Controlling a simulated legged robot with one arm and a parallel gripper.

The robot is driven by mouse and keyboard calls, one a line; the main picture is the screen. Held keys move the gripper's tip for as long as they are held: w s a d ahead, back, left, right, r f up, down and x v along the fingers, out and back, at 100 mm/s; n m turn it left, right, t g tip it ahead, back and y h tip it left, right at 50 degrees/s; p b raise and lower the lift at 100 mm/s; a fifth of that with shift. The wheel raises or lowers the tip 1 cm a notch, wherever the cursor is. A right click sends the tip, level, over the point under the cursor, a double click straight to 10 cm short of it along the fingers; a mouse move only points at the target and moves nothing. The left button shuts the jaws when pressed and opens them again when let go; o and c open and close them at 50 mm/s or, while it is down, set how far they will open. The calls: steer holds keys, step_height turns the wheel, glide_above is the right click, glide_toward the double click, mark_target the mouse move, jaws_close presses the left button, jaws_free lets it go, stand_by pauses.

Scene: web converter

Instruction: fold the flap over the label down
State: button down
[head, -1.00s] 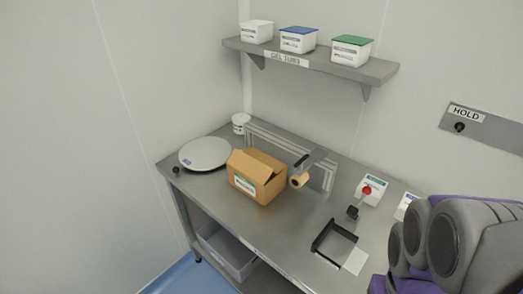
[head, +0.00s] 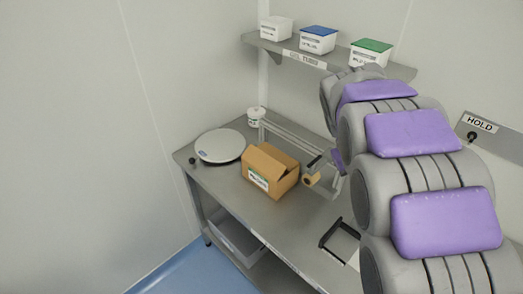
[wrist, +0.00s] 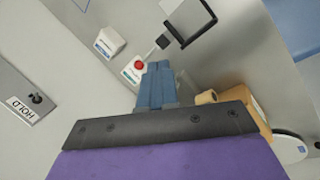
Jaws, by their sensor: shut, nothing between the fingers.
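The cardboard box (head: 284,185) stands on the steel bench in the head view, with a label (head: 258,179) on its front left face. A flap (head: 264,163) over the label stands raised, sloping up from that face's top edge. In the wrist view part of the box (wrist: 257,107) shows at the right, partly hidden by my gripper's body. My gripper (wrist: 157,68) shows in the wrist view with its blue fingers together and nothing between them. It is apart from the box. In the head view my arm hides the gripper.
A round white scale plate (head: 220,146) lies left of the box. A tape roll (head: 312,179) on a dispenser is close at its right. A black frame (head: 338,240) and a red-button box (wrist: 139,67) are on the bench. A shelf (head: 300,57) with tubs hangs above.

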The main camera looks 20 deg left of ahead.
steer(key=w+a+n+t+p, duration=0.1)
steer(key=w+a+n+p, duration=0.1)
steer(key=w+a, duration=0.55)
steer(key=n+t+y+p, duration=0.2)
steer(key=n+t+p, duration=0.1)
steer(key=n+p, duration=0.25)
glide_above(267, 157)
steer(key=s+a, duration=0.3)
steer(key=s, duration=0.5)
step_height(267, 157, down, 7)
steer(key=x, duration=1.2)
steer(key=shift+w+p, duration=0.15)
steer(key=shift+p, duration=0.2)
steer(key=shift+w+f, duration=0.2)
steer(key=shift+w+a+f, duration=0.1)
steer(key=shift+a+f, duration=0.1)
steer(key=shift+d+r, duration=0.15)
steer(key=shift+d, duration=0.2)
